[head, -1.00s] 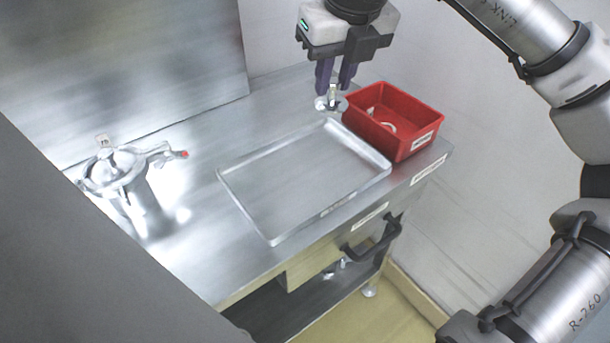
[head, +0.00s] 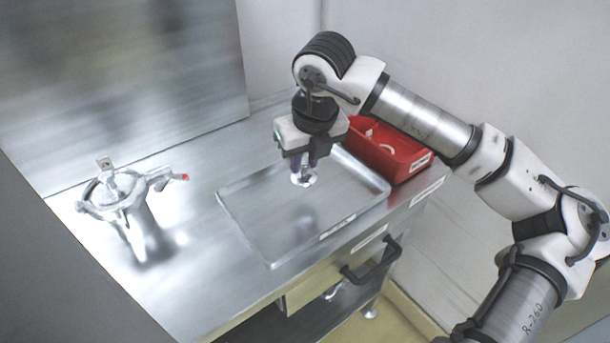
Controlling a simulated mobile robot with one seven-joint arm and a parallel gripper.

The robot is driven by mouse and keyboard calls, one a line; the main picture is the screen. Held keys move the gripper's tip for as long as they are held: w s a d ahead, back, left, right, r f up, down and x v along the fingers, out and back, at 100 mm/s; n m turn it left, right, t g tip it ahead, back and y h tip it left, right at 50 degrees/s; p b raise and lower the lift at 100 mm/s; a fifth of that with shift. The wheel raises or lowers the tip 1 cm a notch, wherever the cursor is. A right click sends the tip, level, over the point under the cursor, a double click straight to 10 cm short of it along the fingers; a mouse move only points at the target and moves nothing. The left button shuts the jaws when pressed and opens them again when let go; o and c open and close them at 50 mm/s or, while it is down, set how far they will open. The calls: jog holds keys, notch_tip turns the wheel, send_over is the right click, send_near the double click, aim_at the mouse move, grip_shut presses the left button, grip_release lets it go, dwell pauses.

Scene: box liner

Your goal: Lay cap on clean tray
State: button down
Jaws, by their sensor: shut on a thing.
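The clean tray (head: 250,233) is a shallow, empty metal tray lying flat on the steel bench. My gripper (head: 303,168) is over the back middle part of the tray, pointing down. It is shut on the cap (head: 304,180), a small, pale, shiny round piece that hangs just below the fingertips. The cap looks held above the tray floor, and a faint darker patch shows on the tray below it. My fingers hide the top of the cap. The exact gap between cap and tray is hard to tell.
A red bin (head: 400,158) with a white ring-like part stands behind the tray at right, partly hidden by my arm. A metal vessel with an open-looking top and side spout (head: 125,200) stands at left. A drawer with a black handle (head: 372,262) is at the bench front.

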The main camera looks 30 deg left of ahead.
aim_at(306, 170)
jog(key=shift+f, duration=2.5)
jog(key=shift+f, duration=0.2)
jog(key=c, duration=1.2)
grip_release()
jog(key=shift+r, duration=0.1)
jog(key=shift+c, duration=0.2)
jog(key=shift+r+p, duration=0.2)
jog(key=shift+p, duration=0.1)
jog(key=b+v, duration=0.1)
jog(key=v, duration=1)
jog(key=shift+d+r, duration=0.15)
jog(key=shift+r, duration=0.25)
